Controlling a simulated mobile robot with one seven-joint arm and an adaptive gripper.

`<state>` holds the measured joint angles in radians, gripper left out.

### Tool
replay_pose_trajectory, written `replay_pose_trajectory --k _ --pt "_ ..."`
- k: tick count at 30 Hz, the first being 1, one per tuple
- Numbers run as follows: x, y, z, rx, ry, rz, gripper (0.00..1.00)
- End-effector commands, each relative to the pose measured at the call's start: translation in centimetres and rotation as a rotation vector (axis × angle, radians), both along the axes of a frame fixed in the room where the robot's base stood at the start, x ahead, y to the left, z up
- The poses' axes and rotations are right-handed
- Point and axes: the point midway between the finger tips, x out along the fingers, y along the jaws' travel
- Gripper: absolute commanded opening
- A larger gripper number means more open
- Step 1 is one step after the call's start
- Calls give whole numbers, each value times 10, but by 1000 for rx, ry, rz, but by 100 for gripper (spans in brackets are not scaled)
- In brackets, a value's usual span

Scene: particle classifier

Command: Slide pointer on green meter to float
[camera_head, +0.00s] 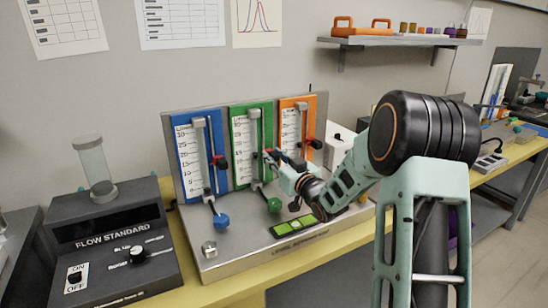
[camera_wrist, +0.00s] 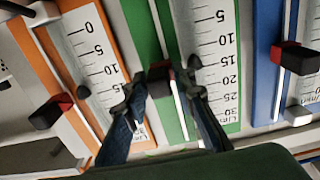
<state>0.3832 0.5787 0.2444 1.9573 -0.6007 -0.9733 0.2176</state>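The green meter (camera_head: 239,113) stands between the blue and orange meters; its green face also shows in the wrist view (camera_wrist: 143,25). Its pointer (camera_wrist: 160,72), a small dark block with red, sits on the slide rail. A small dark grey piece, apparently the float (camera_wrist: 194,63), shows beside the scale near the 15 mark, at close to the pointer's level. My gripper (camera_wrist: 163,88) is open, one finger on each side of the pointer; whether the fingers touch it I cannot tell. In the head view my gripper (camera_head: 272,156) partly hides the pointer.
The blue meter (camera_head: 183,133) and orange meter (camera_head: 288,104) stand close on either side, each with a protruding red and black pointer. Valve knobs, blue (camera_head: 222,222) and green (camera_head: 274,205), stick out below. A Flow Standard box (camera_head: 110,240) is at left.

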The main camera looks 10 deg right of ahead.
Motion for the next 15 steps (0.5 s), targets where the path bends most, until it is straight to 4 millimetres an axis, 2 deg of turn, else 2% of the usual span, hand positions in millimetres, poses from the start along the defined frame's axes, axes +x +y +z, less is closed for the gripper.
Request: replay_pose_trajectory --k 1,6,15 --pt "0 0 0 0 0 0 18" --pt "0 0 0 0 0 0 0" --pt "0 0 0 0 0 0 0"
